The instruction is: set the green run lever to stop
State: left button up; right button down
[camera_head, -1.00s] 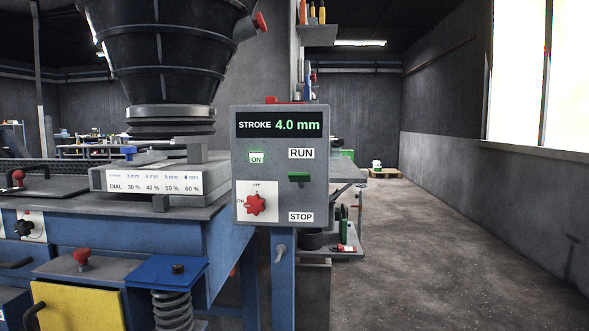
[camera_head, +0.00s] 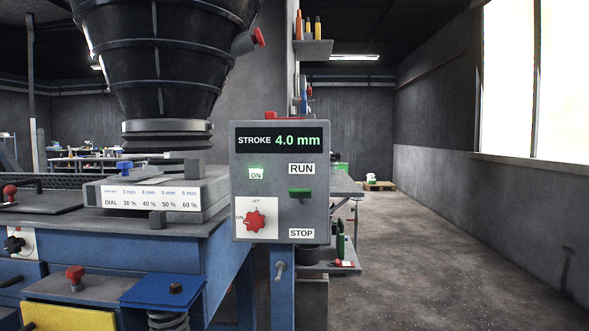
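The green run lever (camera_head: 300,193) is on the right side of the grey control box (camera_head: 243,170). It sits below the RUN label (camera_head: 301,169) and well above the STOP label (camera_head: 301,233), nearer RUN. The display (camera_head: 282,140) reads STROKE 4.0 mm. The ON lamp (camera_head: 256,174) is lit green. The red rotary switch (camera_head: 255,221) sits at the lower left of the box, with ON and OFF marks around it. Neither of my grippers is in view.
A blue machine frame (camera_head: 185,255) with a black hopper (camera_head: 160,60) fills the left. A stroke and dial table (camera_head: 152,197) sits on it. A shelf (camera_head: 330,258) with tools is behind the box. Open floor (camera_head: 430,260) lies to the right.

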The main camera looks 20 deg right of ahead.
aim_at(301, 194)
jog(key=i, duration=0.3)
jog(key=z, duration=0.7)
